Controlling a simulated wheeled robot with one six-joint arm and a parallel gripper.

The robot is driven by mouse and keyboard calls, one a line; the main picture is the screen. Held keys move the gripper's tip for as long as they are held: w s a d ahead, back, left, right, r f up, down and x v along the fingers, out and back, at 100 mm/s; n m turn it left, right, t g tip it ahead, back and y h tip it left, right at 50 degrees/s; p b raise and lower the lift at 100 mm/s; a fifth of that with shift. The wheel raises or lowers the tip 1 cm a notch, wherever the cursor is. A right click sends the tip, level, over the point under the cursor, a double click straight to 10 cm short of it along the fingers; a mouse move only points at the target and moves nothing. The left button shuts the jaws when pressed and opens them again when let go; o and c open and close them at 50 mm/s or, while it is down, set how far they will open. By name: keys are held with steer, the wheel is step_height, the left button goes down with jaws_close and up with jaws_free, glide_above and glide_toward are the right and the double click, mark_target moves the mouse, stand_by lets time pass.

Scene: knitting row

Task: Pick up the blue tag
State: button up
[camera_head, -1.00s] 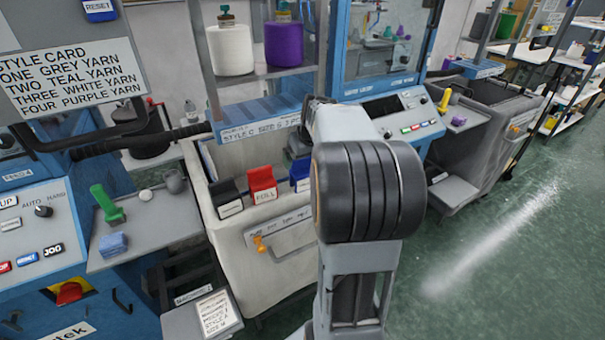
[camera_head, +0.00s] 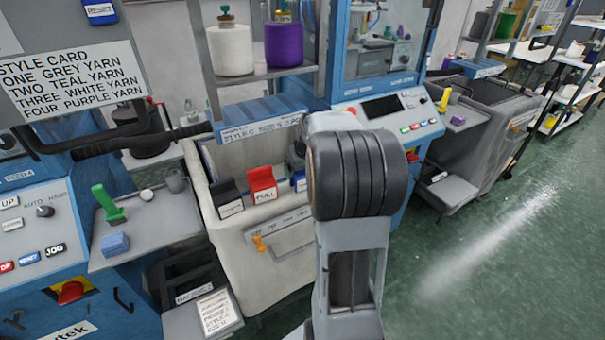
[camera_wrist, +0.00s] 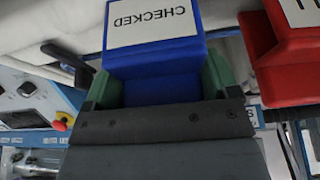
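The blue tag (camera_wrist: 155,50) fills the upper middle of the wrist view; its white label reads CHECKED, upside down. My gripper (camera_wrist: 160,85) has its two green fingers on either side of the tag. I see no clear gap between fingers and tag, but cannot tell whether they press on it. In the head view only the left part of the blue tag (camera_head: 298,180) shows at the bin's rim. The rest of the tag and my fingers are hidden there behind my arm.
A red tag (camera_head: 262,184) stands left of the blue tag on the pale bin (camera_head: 285,270), with a black tag (camera_head: 228,198) further left. The red tag is close beside my gripper in the wrist view (camera_wrist: 285,65). A shelf with yarn cones (camera_head: 284,46) stands above.

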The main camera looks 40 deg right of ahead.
steer(key=c, duration=0.4)
steer(key=shift+r, duration=0.5)
step_height(320, 180, up, 2)
steer(key=shift+r, duration=0.25)
steer(key=s+r, duration=0.1)
steer(key=s+d+r, duration=0.1)
steer(key=r, duration=0.1)
steer(key=s+d+r, duration=0.1)
steer(key=shift+s+d+r, duration=0.25)
steer(key=shift+s+r, duration=0.05)
steer(key=shift+r, duration=0.05)
steer(key=shift+s+d+r+b, duration=0.25)
steer(key=shift+s+d+r, duration=0.6)
steer(key=shift+s, duration=0.5)
steer(key=shift+s+d+r+b, duration=0.25)
steer(key=shift+s+d+r, duration=0.55)
steer(key=shift+s, duration=0.55)
steer(key=shift+s+d+r+b, duration=0.25)
steer(key=shift+s+d+r, duration=0.55)
steer(key=shift+s, duration=0.55)
